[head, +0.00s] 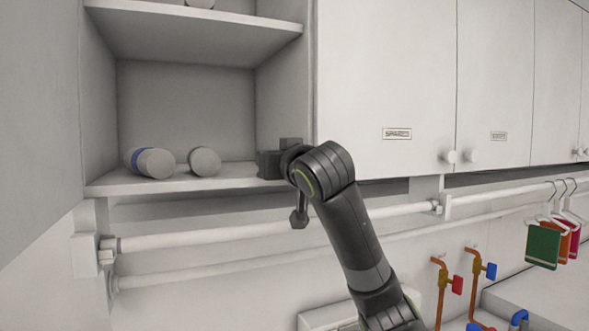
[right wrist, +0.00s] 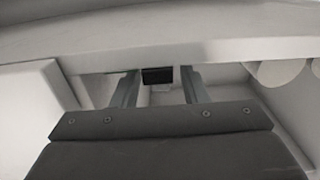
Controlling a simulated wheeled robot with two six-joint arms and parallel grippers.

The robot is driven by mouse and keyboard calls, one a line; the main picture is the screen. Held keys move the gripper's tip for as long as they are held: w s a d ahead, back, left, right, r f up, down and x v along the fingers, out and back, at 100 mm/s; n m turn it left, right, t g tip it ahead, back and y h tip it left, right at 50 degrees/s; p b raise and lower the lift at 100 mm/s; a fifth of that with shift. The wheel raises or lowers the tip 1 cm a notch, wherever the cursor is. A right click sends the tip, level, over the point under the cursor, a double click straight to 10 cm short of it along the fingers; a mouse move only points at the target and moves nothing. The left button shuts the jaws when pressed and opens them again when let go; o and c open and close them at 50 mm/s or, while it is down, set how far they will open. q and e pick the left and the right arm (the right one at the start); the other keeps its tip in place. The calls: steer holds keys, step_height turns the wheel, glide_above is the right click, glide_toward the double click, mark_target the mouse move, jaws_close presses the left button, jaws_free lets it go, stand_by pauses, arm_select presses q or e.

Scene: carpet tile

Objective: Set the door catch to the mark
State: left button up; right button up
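A small dark block (right wrist: 157,76), perhaps the door catch, shows in the right wrist view between the fingers of my right gripper (right wrist: 158,82). The fingers stand apart, with a gap on each side of the block. A small pale patch lies just below it; I cannot tell whether it is the mark. In the head view my right gripper (head: 268,164) reaches into the open cabinet bay, just above the lower shelf and beside the closed door (head: 385,80). Its fingertips and the block are hidden there. My left gripper is not in view.
Two cylinders, one with a blue band (head: 150,162) and one plain (head: 205,161), lie on the lower shelf (head: 225,177) left of my gripper. A pale rail (head: 210,236) runs below. Green (head: 543,246) and red cloths hang at right, above pipes with coloured handles.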

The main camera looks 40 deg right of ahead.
steer(key=p+v, duration=0.2)
steer(key=v, duration=1.4)
steer(key=shift+a, duration=0.15)
